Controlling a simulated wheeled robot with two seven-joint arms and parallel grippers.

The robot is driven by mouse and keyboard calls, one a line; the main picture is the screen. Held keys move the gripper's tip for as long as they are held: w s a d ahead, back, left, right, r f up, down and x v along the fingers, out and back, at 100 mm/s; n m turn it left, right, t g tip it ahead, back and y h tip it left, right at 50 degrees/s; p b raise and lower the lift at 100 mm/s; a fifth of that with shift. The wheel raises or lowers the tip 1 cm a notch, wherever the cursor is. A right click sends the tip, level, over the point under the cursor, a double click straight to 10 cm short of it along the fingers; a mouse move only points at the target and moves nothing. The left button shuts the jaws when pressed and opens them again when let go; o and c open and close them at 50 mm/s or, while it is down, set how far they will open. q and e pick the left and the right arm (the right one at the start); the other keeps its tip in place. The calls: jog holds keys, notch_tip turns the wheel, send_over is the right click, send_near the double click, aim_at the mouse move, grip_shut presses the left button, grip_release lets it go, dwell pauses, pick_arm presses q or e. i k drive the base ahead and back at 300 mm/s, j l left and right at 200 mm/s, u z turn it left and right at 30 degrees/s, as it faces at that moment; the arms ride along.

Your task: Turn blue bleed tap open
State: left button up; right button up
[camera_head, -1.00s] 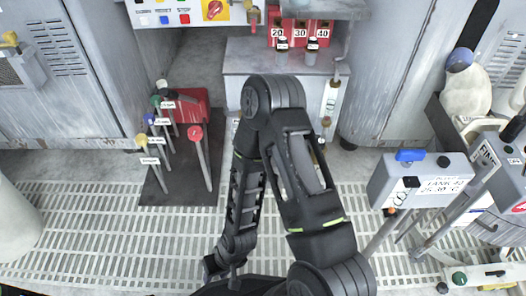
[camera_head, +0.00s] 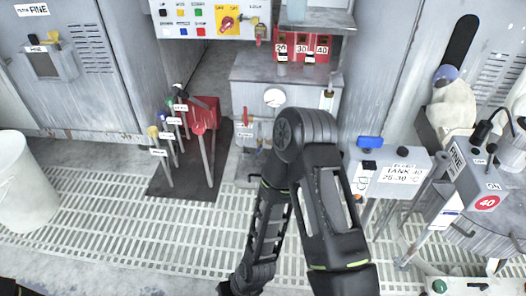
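A blue tap handle (camera_head: 369,142) sits on top of the grey box labelled "TANK 40" (camera_head: 400,174), right of centre. I cannot read a bleed label on either, so which is the bleed tap is unclear. One dark arm of mine stands folded in the middle, its elbow high and its forearm running down to the bottom edge. No gripper fingers show.
A dark mat (camera_head: 187,185) at left carries several levers with coloured knobs and a red box. A grey cabinet (camera_head: 243,91) with a gauge stands behind. A box labelled "FINE" (camera_head: 478,165) is at right.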

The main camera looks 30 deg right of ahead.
aim_at(260, 146)
jog(key=z, duration=3.05)
jog(key=j, duration=2.3)
jog(key=k, duration=0.05)
